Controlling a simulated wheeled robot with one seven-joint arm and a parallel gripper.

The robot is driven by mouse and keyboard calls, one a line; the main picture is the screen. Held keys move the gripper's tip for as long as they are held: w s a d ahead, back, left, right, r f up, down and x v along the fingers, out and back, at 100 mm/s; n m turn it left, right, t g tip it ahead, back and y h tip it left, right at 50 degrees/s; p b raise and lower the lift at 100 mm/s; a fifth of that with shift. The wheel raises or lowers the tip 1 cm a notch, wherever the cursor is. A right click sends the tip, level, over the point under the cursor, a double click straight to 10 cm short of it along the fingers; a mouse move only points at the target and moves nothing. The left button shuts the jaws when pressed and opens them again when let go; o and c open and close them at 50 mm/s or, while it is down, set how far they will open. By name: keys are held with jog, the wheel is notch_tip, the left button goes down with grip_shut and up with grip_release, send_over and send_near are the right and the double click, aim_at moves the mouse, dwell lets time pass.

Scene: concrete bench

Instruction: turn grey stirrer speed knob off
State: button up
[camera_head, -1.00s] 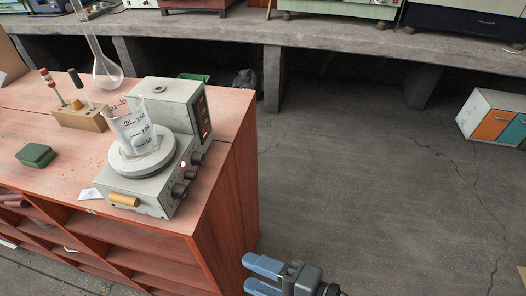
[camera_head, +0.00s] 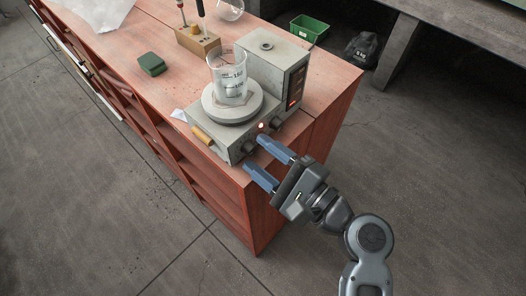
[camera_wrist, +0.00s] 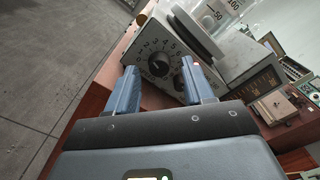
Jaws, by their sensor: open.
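The grey stirrer (camera_head: 222,138) stands near the bench's corner, with a round plate (camera_head: 224,112) and a glass beaker (camera_head: 229,75) on top. Its front face, with a dark knob (camera_wrist: 158,65) inside a ring of numbers, fills the middle of the wrist view. A second dark knob (camera_wrist: 178,82) is partly hidden by the right finger. My gripper (camera_head: 268,163) is open in front of that face, its blue fingers apart. In the wrist view my gripper (camera_wrist: 160,80) has the numbered knob between its fingertips. I cannot tell whether a finger touches anything.
A grey box with a dark display panel (camera_head: 296,83) stands behind the stirrer. A wooden block (camera_head: 197,41), a green box (camera_head: 152,65) and a white paper (camera_head: 179,115) are on the bench. The floor right of the bench (camera_head: 440,190) is clear near my arm.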

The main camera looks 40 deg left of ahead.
jog(key=shift+a, duration=0.25)
grip_shut()
dwell(0.3)
